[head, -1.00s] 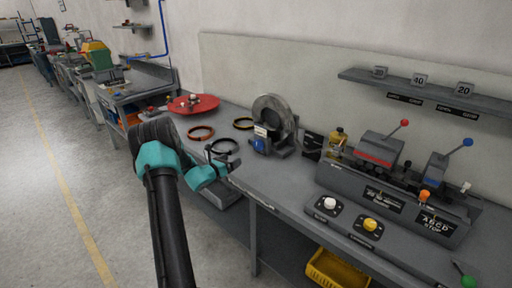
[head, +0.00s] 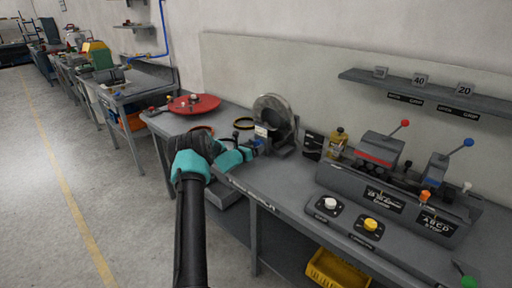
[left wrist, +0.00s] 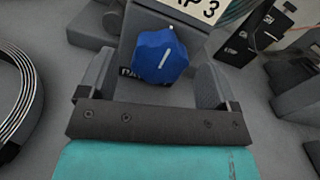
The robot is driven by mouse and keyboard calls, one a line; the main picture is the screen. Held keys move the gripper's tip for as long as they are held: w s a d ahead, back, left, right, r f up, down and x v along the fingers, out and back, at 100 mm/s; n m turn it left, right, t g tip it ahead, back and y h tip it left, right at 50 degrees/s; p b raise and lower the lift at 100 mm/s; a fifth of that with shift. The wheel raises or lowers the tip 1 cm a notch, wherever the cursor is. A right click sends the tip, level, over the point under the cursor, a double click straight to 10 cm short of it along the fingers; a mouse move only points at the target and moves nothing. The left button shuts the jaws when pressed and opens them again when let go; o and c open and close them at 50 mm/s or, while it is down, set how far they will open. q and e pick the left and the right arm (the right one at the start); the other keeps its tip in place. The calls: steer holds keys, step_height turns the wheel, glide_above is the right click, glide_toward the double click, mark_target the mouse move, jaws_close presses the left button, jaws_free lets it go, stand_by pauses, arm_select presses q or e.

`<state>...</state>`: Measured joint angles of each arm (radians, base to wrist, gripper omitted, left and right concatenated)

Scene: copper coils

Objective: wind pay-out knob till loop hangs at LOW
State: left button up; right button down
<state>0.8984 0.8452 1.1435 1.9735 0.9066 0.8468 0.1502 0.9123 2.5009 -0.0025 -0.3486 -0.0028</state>
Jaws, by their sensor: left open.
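The blue knob (left wrist: 160,56) with a white pointer line sits on the front of a grey housing in the left wrist view. In the head view the knob is mostly hidden by my left gripper (head: 252,150). In the wrist view my left gripper (left wrist: 155,82) is open, with one finger on each side of the knob and gaps showing. A grey round reel unit (head: 273,117) stands behind the gripper on the bench. I cannot make out a hanging loop or a LOW mark. My right gripper is not in view.
A wound coil (left wrist: 25,95) lies left of the gripper. To the right stands a lever console (head: 390,190), with white (head: 330,203) and yellow (head: 370,224) buttons in front.

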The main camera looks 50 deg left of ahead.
arm_select(q)
steer(key=shift+w+a, duration=0.1)
steer(key=shift+w, duration=0.6)
steer(key=shift+c, duration=0.2)
steer(key=c, duration=0.9)
